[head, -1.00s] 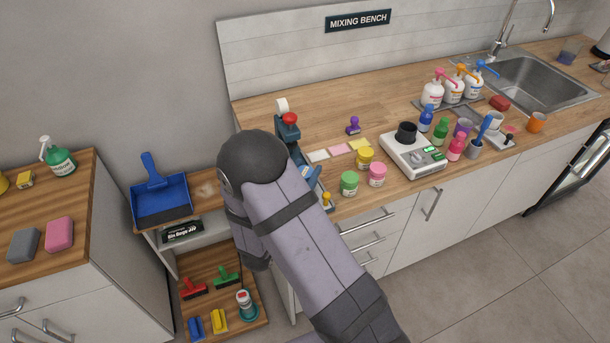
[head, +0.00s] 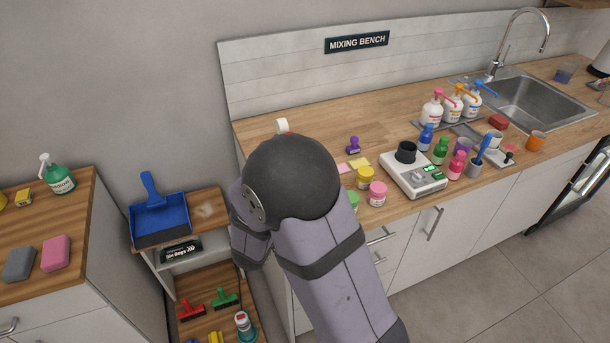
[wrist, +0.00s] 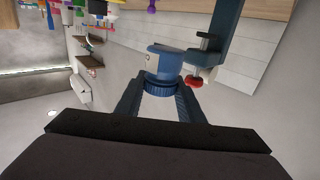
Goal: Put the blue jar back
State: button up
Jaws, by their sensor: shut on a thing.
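My gripper (wrist: 161,88) shows in the wrist view, its two dark fingers shut on the sides of the blue jar (wrist: 164,66). The jar has a dark ribbed band at the end nearer the camera, between the fingers. In the wrist view it is close to a blue stand press (wrist: 226,38) with a red knob (wrist: 194,81); I cannot tell whether they touch. In the head view my arm hides the gripper, the jar and nearly all of the press.
On the mixing bench (head: 300,150), a yellow jar (head: 365,178), a pink jar (head: 377,193) and a partly hidden green jar (head: 353,201) stand beside my arm. A white scale (head: 415,178) and several bottles are farther right.

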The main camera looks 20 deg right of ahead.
jog(key=shift+r, duration=0.45)
dwell(0.3)
jog(key=shift+f, duration=2.9)
jog(key=shift+f, duration=0.1)
jog(key=shift+f+p, duration=0.55)
jog(key=shift+f, duration=1.25)
jog(key=shift+f, duration=0.1)
jog(key=shift+f+b, duration=0.15)
jog(key=shift+b, duration=0.15)
jog(key=o, duration=1.1)
